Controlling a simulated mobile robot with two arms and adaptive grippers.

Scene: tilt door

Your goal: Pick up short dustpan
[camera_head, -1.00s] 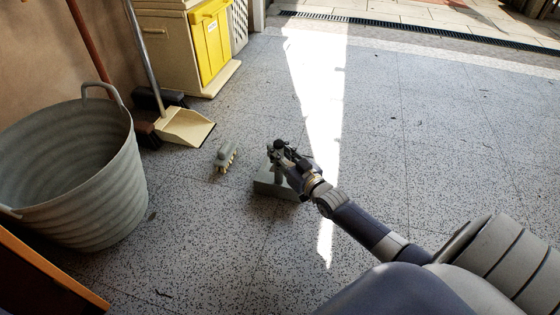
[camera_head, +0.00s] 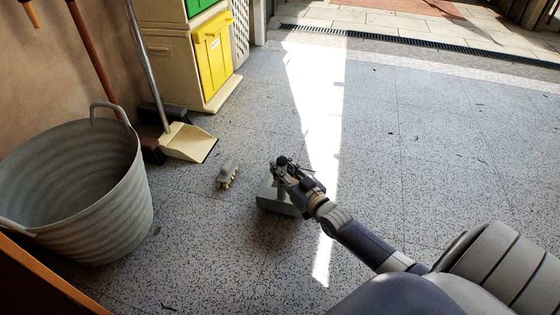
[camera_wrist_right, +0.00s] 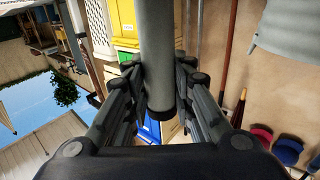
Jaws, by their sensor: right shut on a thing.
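The short dustpan (camera_head: 277,198) is grey-green, with a broad pan and a short upright handle. A dark shadow lies on the floor below the pan, which looks a little off the floor. In the right wrist view, the grey cylindrical handle (camera_wrist_right: 157,60) runs between the fingers of my right gripper (camera_wrist_right: 160,100). The pan itself is not seen there. My left gripper is not in view.
A large ribbed grey tub (camera_head: 80,190) stands at left. A long-handled cream dustpan (camera_head: 188,142) is behind it, near the wall. A cabinet with a yellow door (camera_head: 213,55) stands at the back. The speckled floor to the right is clear.

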